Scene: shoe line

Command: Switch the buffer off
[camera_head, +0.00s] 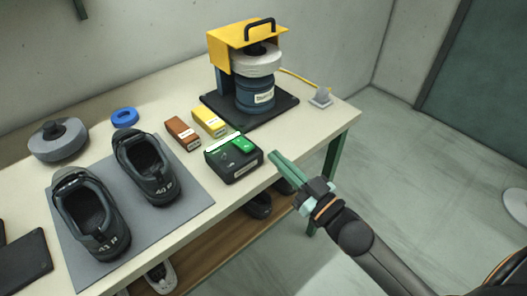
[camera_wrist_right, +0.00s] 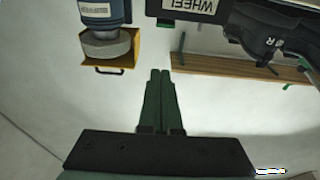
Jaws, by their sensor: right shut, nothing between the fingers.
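The buffer (camera_head: 255,92) stands at the back right of the table, with a yellow hood, a pale wheel and a blue motor body on a dark base. It also shows upside down in the right wrist view (camera_wrist_right: 105,14). A black switch box (camera_head: 234,166) with a lit green rocker (camera_head: 244,145) sits at the table's front edge. Its label, reading WHEEL, shows at the top of the right wrist view (camera_wrist_right: 190,8). My right gripper (camera_head: 273,154) is shut and empty, its fingertips just right of the box and apart from it. My left gripper is out of view.
A yellow box (camera_head: 209,121) and a brown box (camera_head: 182,134) lie behind the switch box. Two dark shoes (camera_head: 148,168) (camera_head: 90,212) stand on a grey mat (camera_head: 190,200). A lower shelf (camera_head: 205,255) holds more shoes.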

